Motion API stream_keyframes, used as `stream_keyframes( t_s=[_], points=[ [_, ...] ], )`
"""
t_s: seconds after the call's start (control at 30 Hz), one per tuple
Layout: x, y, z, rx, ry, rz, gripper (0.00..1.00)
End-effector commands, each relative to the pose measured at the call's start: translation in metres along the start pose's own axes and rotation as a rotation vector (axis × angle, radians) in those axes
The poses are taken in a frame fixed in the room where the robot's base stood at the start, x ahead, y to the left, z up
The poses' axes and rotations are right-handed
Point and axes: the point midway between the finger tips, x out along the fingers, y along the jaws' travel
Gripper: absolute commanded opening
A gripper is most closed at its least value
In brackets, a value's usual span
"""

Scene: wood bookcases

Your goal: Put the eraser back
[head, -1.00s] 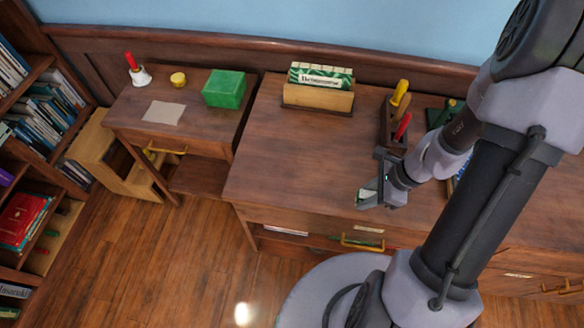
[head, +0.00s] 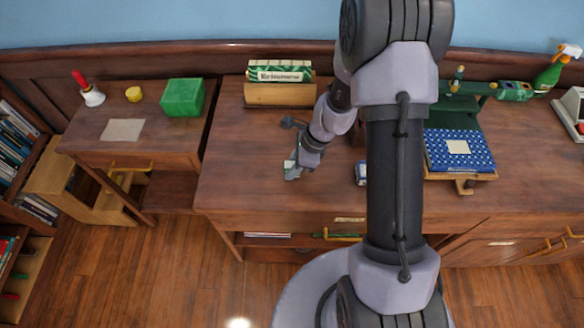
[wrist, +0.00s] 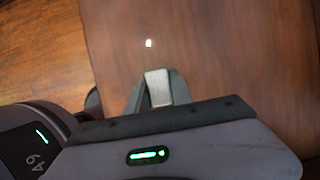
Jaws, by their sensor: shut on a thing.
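My gripper (head: 296,168) is shut on a small pale block with a green edge, which looks like the eraser (wrist: 158,88). In the head view the gripper is over the left part of the large desk (head: 235,170), left of the desk's middle. In the wrist view the block sits between the two fingers, with the desk top beyond it and floor to the left. The fingers hide its sides. I cannot tell exactly how high it is above the desk.
A card box (head: 280,95) stands at the desk's back left. A small blue and white item (head: 361,172) and a blue dotted book (head: 459,150) lie to the right. The side table (head: 80,130) holds a bell (head: 92,94), yellow pot (head: 134,94), paper (head: 123,130) and green box (head: 182,97).

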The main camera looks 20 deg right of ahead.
Motion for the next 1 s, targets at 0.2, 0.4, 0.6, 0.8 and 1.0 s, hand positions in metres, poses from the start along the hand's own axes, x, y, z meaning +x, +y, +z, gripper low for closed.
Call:
stream_keyframes(
  t_s=[0.2, 0.4, 0.6, 0.8, 1.0],
  points=[
    [0.003, 0.000, -0.001, 0.000, 0.000, 0.000, 0.40],
    [0.002, 0.000, -0.001, 0.000, 0.000, 0.000, 0.48],
    [-0.005, 0.000, 0.001, 0.000, 0.000, -0.001, 0.48],
    [-0.061, -0.001, 0.003, 0.000, 0.000, -0.005, 0.48],
    [-0.108, -0.001, 0.002, 0.001, 0.000, -0.003, 0.48]
  ],
)
